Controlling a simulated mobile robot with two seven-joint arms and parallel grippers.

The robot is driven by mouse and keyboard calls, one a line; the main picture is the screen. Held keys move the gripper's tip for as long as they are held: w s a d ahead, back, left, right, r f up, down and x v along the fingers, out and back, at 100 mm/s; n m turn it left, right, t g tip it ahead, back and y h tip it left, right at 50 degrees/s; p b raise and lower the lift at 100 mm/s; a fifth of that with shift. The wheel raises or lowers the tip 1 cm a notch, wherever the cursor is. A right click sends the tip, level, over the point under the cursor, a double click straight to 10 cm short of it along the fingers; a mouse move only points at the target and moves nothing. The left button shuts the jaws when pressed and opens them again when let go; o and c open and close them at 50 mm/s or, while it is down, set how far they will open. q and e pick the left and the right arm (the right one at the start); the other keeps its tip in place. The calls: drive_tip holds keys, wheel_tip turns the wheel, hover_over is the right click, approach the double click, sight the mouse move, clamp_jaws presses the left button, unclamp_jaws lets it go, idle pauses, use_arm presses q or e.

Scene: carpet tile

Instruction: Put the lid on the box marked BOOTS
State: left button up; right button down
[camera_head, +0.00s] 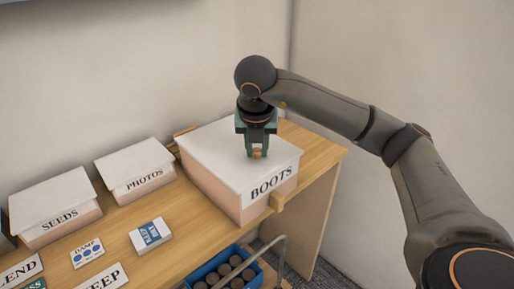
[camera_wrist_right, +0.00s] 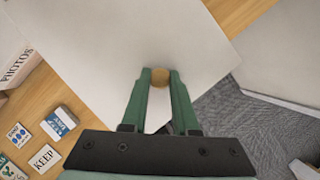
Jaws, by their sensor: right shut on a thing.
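My right gripper (camera_head: 257,153) points down and is shut on the lid's small round wooden knob (camera_wrist_right: 160,77), which shows between the green fingertips in the right wrist view. My left gripper is not in view.
Lidded boxes marked PHOTOS (camera_head: 140,183) and SEEDS (camera_head: 62,222) stand to the left along the wall. Small cards and a white-blue pack (camera_head: 151,236) lie in front. A blue crate (camera_head: 222,267) of dark round things is at the bottom. Walls close the back and right.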

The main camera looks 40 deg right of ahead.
drive_tip(key=c, duration=0.6)
unclamp_jaws()
drive_tip(key=p+v, duration=0.3)
drive_tip(key=v, duration=0.9)
drive_tip(key=shift+r+p, duration=0.3)
drive_tip(key=shift+p, duration=0.05)
